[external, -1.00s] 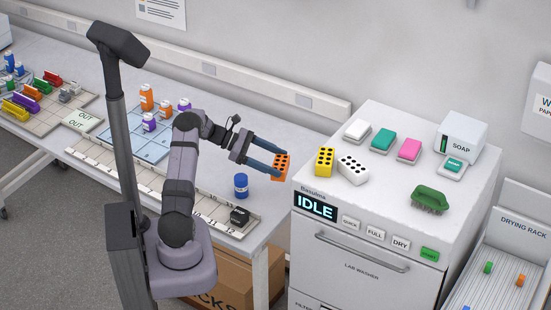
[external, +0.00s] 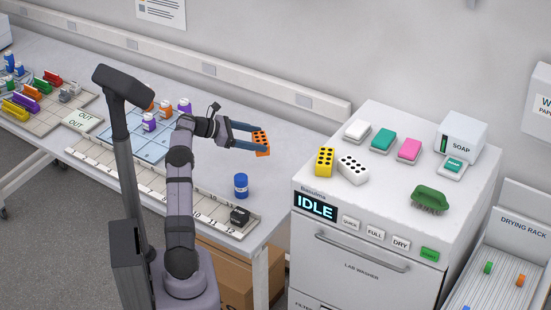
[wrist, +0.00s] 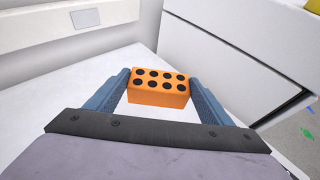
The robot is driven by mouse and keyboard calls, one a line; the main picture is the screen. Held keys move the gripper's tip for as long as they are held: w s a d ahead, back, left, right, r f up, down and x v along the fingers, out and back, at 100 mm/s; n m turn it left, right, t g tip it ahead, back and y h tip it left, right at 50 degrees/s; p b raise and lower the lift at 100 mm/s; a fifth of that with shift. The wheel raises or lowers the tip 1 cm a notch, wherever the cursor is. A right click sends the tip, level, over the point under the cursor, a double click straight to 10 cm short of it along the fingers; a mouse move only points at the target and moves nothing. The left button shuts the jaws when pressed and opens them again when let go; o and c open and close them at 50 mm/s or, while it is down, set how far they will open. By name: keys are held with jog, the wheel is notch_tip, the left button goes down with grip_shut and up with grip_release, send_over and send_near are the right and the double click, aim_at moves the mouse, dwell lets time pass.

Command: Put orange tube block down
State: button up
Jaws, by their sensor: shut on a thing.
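The orange tube block (external: 261,144) has rows of dark holes in its face. My gripper (external: 257,142) is shut on it and holds it above the right part of the bench, left of the lab washer. In the wrist view the orange tube block (wrist: 158,88) sits between the two blue-grey fingers of my gripper (wrist: 160,92), with its holes facing up toward the camera. White bench surface shows around it.
A numbered rail (external: 180,200) with a dark block (external: 240,216) runs along the front edge. The lab washer (external: 360,262) carries a yellow block (external: 325,161) and a white block (external: 353,169). Bare bench lies right of the bottle.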

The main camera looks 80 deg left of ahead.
jog(key=shift+s+a+f, duration=0.1)
jog(key=shift+s+a, duration=0.1)
jog(key=shift+a, duration=0.05)
jog(key=shift+f+p, duration=0.8)
jog(key=shift+f, duration=4.2)
jog(key=shift+f, duration=0.15)
jog(key=o, duration=1.1)
